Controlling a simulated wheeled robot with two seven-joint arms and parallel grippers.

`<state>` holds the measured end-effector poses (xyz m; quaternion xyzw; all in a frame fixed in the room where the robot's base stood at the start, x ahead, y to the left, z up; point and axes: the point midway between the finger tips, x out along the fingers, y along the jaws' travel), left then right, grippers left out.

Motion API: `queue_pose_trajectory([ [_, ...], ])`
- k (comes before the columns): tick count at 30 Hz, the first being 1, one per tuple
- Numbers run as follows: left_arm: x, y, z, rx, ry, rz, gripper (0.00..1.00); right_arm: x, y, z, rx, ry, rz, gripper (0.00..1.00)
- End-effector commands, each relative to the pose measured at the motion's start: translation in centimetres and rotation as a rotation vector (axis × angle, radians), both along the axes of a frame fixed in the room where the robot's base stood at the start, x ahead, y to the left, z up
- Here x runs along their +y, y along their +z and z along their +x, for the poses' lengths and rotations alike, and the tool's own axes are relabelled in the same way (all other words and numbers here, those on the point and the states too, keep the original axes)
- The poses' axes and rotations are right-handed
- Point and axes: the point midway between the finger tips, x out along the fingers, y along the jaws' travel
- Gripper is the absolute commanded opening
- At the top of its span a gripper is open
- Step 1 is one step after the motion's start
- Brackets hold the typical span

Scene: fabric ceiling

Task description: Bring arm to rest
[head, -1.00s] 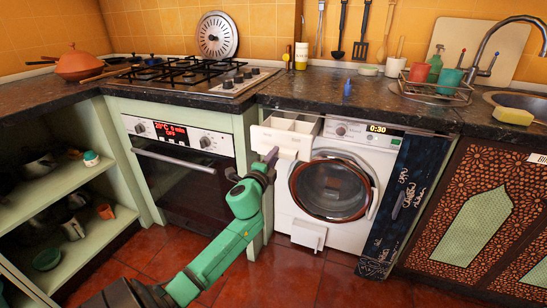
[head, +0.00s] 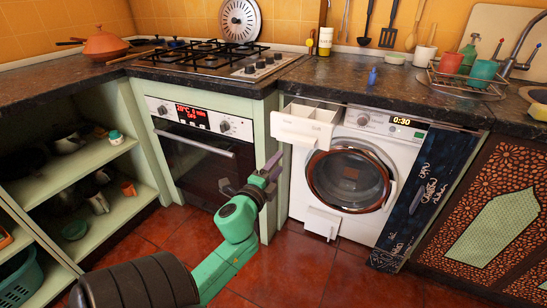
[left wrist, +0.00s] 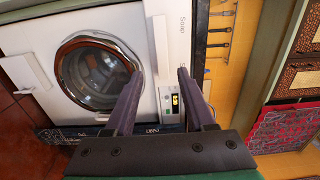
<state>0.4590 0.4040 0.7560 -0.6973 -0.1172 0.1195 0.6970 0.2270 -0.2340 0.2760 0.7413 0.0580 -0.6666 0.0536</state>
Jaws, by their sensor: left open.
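My left gripper (head: 272,168) is in front of the gap between the oven and the washing machine (head: 345,235), below and left of the detergent drawer (head: 303,128). The drawer is pulled out and its compartments show from above. The gripper's dark fingers are apart with nothing between them, as the left wrist view also shows (left wrist: 157,85). That view faces the washing machine front, turned sideways, with its round door (left wrist: 97,72) shut. My green left arm reaches up from the bottom of the head view. My right gripper is in neither view.
The oven (head: 205,165) is shut, left of the washing machine. A small flap (head: 322,223) low on the machine stands open. Open shelves (head: 110,165) hold pots at left. The counter (head: 345,75) runs above. The red tiled floor (head: 285,265) is clear.

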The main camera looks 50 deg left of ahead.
Motion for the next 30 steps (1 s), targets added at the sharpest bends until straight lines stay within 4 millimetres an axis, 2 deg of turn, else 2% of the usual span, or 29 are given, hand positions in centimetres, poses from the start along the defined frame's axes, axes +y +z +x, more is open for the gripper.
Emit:
queue_pose_trajectory([
  [3,-0.7,-0.2,-1.9,0.002,0.000,-0.002,0.55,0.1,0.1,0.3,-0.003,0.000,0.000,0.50],
  [6,-0.9,-0.1,-2.5,0.000,-0.001,0.001,0.55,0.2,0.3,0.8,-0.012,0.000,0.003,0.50],
  [23,-0.8,-0.5,-2.4,0.006,0.002,-0.013,0.55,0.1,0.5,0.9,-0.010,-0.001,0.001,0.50],
  [26,-0.4,-3.9,-2.2,0.051,0.027,-0.120,0.55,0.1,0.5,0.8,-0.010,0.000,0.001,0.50],
  [29,-0.4,-11.5,-2.5,0.155,0.091,-0.345,0.55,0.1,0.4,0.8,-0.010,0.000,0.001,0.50],
  [30,-0.8,-15.3,-2.9,0.211,0.127,-0.451,0.55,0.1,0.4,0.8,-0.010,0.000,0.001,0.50],
])
